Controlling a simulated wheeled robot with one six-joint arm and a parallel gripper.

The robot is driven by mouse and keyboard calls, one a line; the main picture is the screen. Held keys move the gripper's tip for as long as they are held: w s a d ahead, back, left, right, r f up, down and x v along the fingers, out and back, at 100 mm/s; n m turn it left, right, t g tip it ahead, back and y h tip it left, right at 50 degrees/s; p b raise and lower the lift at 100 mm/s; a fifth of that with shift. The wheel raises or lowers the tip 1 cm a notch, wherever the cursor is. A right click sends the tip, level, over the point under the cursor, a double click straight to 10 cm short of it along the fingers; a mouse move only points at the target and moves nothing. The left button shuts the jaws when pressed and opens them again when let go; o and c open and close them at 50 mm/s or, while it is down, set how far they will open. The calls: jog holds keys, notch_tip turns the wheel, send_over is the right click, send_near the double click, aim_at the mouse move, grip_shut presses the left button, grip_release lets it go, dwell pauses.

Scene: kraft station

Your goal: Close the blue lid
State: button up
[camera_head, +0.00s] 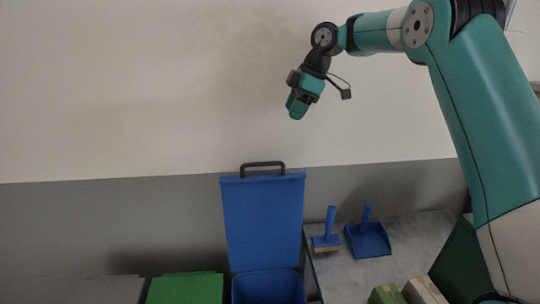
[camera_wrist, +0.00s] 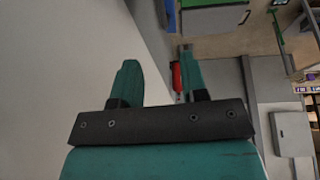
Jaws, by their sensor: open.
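The blue lid (camera_head: 263,222) stands upright and open against the wall in the head view, with a dark handle (camera_head: 262,165) along its top edge. Below it is the blue bin (camera_head: 268,287), cut off by the bottom of the picture. My gripper (camera_head: 297,108) is high in front of the wall, above and right of the lid, and touches nothing. In the wrist view my gripper's two fingers (camera_wrist: 160,85) are apart with nothing between them. The lid cannot be made out in the wrist view.
A green bin lid (camera_head: 186,288) lies left of the blue bin, with a grey one (camera_head: 85,290) further left. On the grey table (camera_head: 340,275) at right are a blue brush (camera_head: 327,238), a blue dustpan (camera_head: 369,239) and small boxes (camera_head: 424,290). The space before the wall is clear.

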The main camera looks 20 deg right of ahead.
jog(key=p+x, duration=0.4)
jog(key=x, duration=1.2)
jog(key=shift+a+f, duration=0.1)
jog(key=shift+f, duration=0.3)
jog(key=shift+c, duration=0.2)
grip_shut()
